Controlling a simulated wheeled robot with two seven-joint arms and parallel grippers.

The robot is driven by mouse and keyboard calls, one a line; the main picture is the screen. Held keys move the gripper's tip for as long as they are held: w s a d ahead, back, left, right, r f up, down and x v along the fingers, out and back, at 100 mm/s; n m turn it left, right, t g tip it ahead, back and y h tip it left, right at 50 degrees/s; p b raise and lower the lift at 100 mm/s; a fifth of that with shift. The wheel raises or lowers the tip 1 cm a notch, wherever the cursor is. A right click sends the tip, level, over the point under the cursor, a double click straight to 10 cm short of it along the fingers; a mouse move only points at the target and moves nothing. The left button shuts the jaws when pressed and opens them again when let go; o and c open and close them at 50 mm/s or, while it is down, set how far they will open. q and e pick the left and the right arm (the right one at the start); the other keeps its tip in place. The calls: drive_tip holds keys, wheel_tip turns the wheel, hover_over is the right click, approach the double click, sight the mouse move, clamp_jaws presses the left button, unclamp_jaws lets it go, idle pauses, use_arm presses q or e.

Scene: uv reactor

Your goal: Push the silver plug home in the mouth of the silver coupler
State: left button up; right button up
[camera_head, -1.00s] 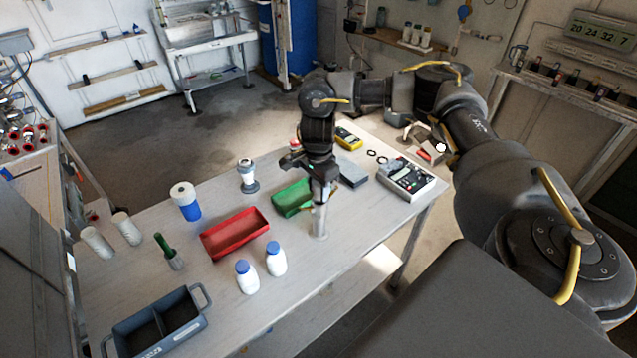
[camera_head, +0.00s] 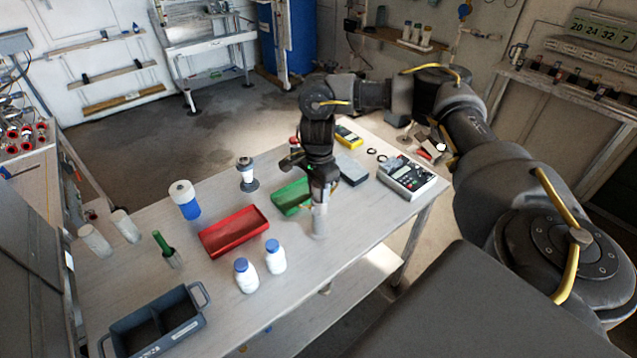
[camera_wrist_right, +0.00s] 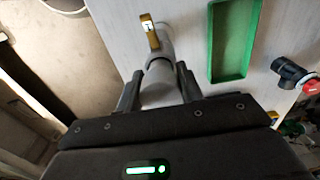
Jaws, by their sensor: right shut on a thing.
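The silver plug (camera_wrist_right: 158,88) is a grey cylinder held between the two fingers of my right gripper (camera_wrist_right: 158,82). In the head view my right gripper (camera_head: 321,200) points down over the silver coupler (camera_head: 319,224), which stands upright near the table's right front edge. The coupler also shows in the wrist view (camera_wrist_right: 160,52), directly beyond the plug and in line with it, with a yellow tag (camera_wrist_right: 149,32) at its side. Plug and coupler appear to meet; how deep the plug sits in the mouth cannot be told. My left gripper is out of view.
A green tray (camera_head: 289,196) is close behind the right gripper. A red tray (camera_head: 234,231) and two white bottles with blue caps (camera_head: 275,258) are to the left. A grey meter (camera_head: 408,176) lies to the right. The table in front of the coupler is clear.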

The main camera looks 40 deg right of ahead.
drive_tip(key=shift+f, duration=0.4)
drive_tip(key=o, duration=1.1)
drive_tip(key=shift+c, duration=0.2)
drive_tip(key=shift+r, duration=0.1)
wheel_tip(320, 180, up, 11)
drive_tip(key=shift+f+b, duration=0.2)
drive_tip(key=shift+b, duration=0.25)
